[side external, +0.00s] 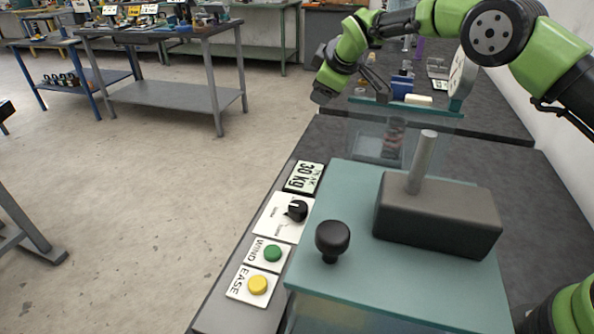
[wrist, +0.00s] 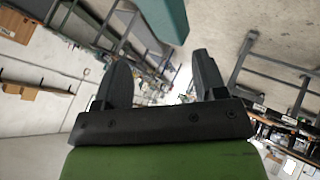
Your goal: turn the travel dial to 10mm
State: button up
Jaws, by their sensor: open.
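The travel dial is a black knob (side external: 297,210) on a white plate (side external: 272,224) with small markings, on the dark bench left of the teal platform. The markings are too small to read, so I cannot tell its setting. My gripper (side external: 345,78) is raised at the upper middle of the side view, well above and behind the dial and apart from it. In the wrist view my gripper (wrist: 165,85) has its two dark fingers spread with nothing between them. The dial does not show in the wrist view.
Beside the dial are a 30 kg sign (side external: 304,177), a green WIND button (side external: 272,253) and a yellow EASE button (side external: 258,285). A black ball-topped knob (side external: 332,238) and a dark block with a post (side external: 436,218) stand on the teal platform (side external: 400,284). A round gauge (side external: 458,75) stands behind.

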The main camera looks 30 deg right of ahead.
jog(key=s+a+f+n+g+y, duration=0.1)
jog(key=s+a+f+n+g, duration=0.3)
jog(key=s+a, duration=0.35)
jog(key=n+g, duration=0.1)
jog(key=g, duration=0.3)
send_near(297, 206)
jog(key=shift+w+d, duration=0.1)
notch_tip(297, 206, down, 9)
jog(key=shift+f, duration=0.35)
jog(key=c, duration=0.9)
jog(key=m, duration=0.4)
jog(key=shift+m, duration=0.3)
